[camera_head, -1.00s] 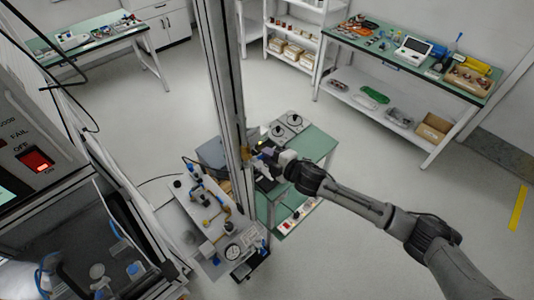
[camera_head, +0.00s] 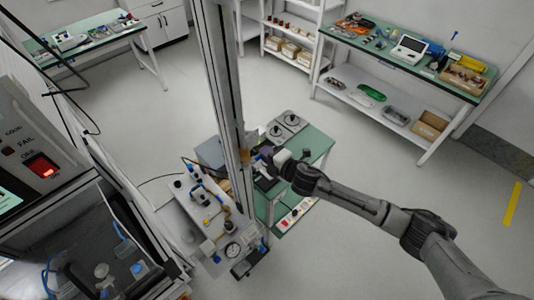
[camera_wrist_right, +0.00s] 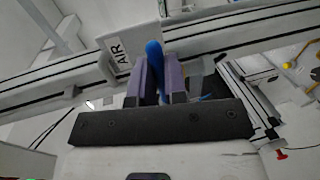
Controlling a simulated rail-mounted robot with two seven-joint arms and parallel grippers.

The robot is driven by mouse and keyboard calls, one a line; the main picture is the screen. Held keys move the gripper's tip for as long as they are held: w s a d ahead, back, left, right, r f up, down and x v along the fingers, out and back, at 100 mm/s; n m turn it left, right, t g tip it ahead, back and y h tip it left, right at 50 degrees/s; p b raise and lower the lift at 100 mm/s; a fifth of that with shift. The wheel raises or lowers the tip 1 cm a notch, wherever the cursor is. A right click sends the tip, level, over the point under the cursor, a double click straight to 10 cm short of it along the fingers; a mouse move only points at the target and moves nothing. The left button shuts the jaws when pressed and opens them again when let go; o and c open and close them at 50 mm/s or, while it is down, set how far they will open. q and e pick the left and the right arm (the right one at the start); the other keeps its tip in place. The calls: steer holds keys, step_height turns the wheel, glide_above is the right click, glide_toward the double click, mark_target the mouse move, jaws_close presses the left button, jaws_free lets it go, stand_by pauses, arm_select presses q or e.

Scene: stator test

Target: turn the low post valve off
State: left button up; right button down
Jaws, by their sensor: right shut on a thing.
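The low post valve sits on the tall metal post (camera_head: 226,95). In the right wrist view its blue handle (camera_wrist_right: 154,55) stands up between the two purple fingers, beside a plate marked AIR (camera_wrist_right: 119,50). My right gripper (camera_wrist_right: 158,78) is shut on this blue handle. In the head view my right gripper (camera_head: 264,155) reaches the post from the right, by a small yellowish part (camera_head: 244,156). The handle is hidden by the gripper there, and I cannot tell its exact angle. My left gripper is not in view.
A bench with fittings and a round gauge (camera_head: 232,250) stands left of the post's foot. A green-topped table (camera_head: 318,145) stands behind and right of the gripper. A test cabinet with a red switch (camera_head: 42,167) is at left. The floor at right is clear.

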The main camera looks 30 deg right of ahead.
steer(key=c, duration=1.2)
jaws_free()
steer(key=shift+o, duration=0.2)
steer(key=b+v, duration=0.2)
steer(key=v, duration=1.1)
steer(key=shift+s, duration=0.4)
steer(key=shift+d+r, duration=0.1)
steer(key=shift+d, duration=0.05)
